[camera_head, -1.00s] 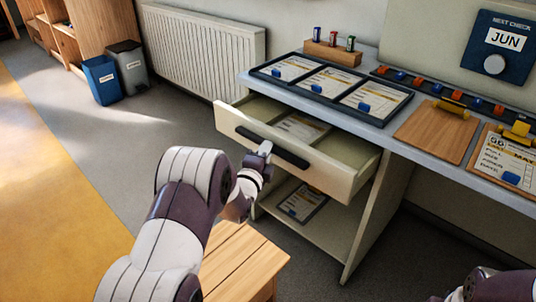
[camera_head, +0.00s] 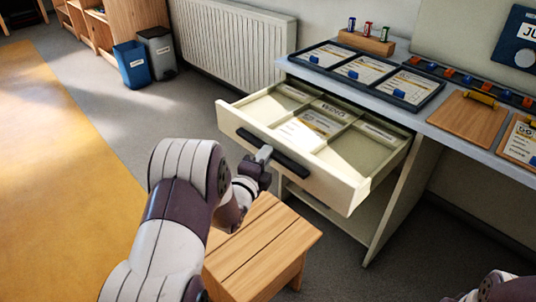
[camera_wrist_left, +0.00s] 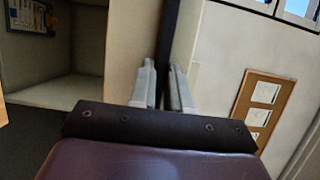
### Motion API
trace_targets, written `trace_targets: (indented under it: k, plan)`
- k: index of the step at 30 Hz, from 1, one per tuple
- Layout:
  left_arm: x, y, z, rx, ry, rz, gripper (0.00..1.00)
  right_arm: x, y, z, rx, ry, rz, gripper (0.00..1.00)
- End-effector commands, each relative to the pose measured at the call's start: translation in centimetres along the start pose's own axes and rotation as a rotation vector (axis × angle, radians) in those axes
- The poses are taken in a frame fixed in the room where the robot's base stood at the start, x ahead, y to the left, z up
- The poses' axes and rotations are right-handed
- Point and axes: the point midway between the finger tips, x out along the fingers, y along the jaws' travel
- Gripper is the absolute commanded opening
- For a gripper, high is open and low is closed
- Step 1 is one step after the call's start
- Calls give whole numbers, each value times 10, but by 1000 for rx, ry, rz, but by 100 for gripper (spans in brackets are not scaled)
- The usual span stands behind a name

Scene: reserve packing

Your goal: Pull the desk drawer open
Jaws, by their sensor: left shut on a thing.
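The cream desk drawer (camera_head: 345,185) stands pulled well out of the grey-topped desk (camera_head: 440,110) in the head view. Its inside shows dividers and papers or cards in several compartments. My left gripper (camera_head: 263,155) is shut on the dark bar handle (camera_head: 290,161) on the drawer front, near the handle's left part. In the left wrist view the two pale fingers (camera_wrist_left: 163,88) stand on either side of the dark handle (camera_wrist_left: 169,45). Part of my right arm shows at the bottom right of the head view; its gripper is out of the frame.
A wooden stool or small table (camera_head: 260,245) stands close in front of the drawer, below my left forearm. A document tray (camera_head: 365,72) and a clipboard (camera_head: 468,118) lie on the desk. Blue (camera_head: 131,64) and grey bins stand by the radiator (camera_head: 235,50). Floor to the left is clear.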

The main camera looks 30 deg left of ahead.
Motion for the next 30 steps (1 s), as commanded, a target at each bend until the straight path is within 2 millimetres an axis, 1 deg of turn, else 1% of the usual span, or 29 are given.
trace_targets:
  k: [9, 10, 11, 12, 19, 22, 23, 26, 30]
  plan:
    - [0, 1, 0, 0, 1, 2, 0, 0, 0, 0, 0, 0, 0, 43]
    - [0, 1, 0, 0, 1, 2, 27, 0, 0, 0, 0, 0, 0, 43]
    - [0, 1, 0, 0, 1, 2, 36, 0, 0, 0, 0, 0, 0, 43]
    - [0, 1, 0, 0, 1, 2, 43, 0, 0, 0, 0, 0, 0, 43]
    - [0, 0, 0, 0, 0, 1, 43, 0, 0, 0, 0, 0, 0, 43]
    - [-6, -1, 0, 0, -1, 1, 43, -2, 0, 0, 0, 0, 0, 43]
    - [-10, -1, 1, 0, -1, 2, 43, -4, 0, 0, 0, 0, 0, 43]
    - [-32, -3, 1, 0, -3, 3, 43, -10, 0, -1, 0, 0, 0, 43]
    - [-72, -3, 1, -1, -4, 3, 43, -18, 0, -2, 0, 0, 0, 43]
